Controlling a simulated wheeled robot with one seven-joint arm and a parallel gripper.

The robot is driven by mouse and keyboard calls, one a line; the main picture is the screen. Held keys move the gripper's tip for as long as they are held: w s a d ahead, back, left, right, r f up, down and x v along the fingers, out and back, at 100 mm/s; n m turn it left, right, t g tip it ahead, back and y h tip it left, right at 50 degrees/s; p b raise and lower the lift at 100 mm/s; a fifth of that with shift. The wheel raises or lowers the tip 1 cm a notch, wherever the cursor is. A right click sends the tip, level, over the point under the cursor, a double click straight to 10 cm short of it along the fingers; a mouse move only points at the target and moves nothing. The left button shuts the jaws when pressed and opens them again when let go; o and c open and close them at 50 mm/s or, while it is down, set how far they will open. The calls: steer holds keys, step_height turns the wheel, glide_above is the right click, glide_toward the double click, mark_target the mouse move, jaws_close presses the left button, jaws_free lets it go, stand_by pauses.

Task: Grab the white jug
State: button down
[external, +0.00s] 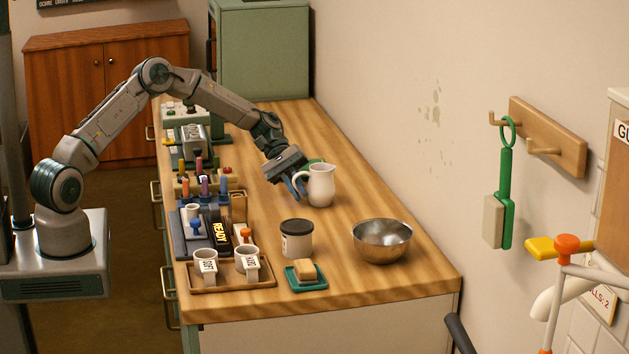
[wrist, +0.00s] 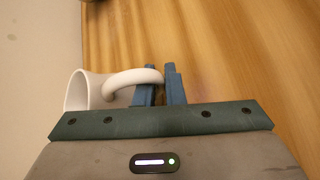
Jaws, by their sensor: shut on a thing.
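The white jug (external: 320,187) stands upright on the wooden table in the external view, toward the back. My gripper (external: 297,190) reaches it from the left, low over the table. In the wrist view the jug (wrist: 78,92) lies to the left, with its open mouth at the far left and its handle curving toward the middle. The blue fingers of my gripper (wrist: 160,85) are closed on the handle. The lower body of the jug is hidden behind the green gripper edge in the wrist view.
A dark-lidded pot (external: 297,240) and a metal bowl (external: 382,240) stand nearer the front. A teal dish (external: 317,284) holds a sponge-like block. A tray (external: 207,286) with two labelled cups and a pigment rack (external: 200,245) line the left edge. The wood between jug and bowl is clear.

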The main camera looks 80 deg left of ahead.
mark_target(297, 174)
steer(key=shift+r, duration=1.2)
steer(key=shift+d+r+b, duration=0.2)
steer(key=shift+r+b, duration=0.25)
steer(key=shift+r, duration=0.45)
steer(key=s+d+r+b, duration=0.2)
steer(key=s+d+r, duration=0.2)
steer(key=d, duration=0.6)
steer(key=shift+s+d+r, duration=0.15)
steer(key=shift+d+r, duration=0.05)
steer(key=shift+r, duration=1.15)
steer(key=shift+d, duration=0.1)
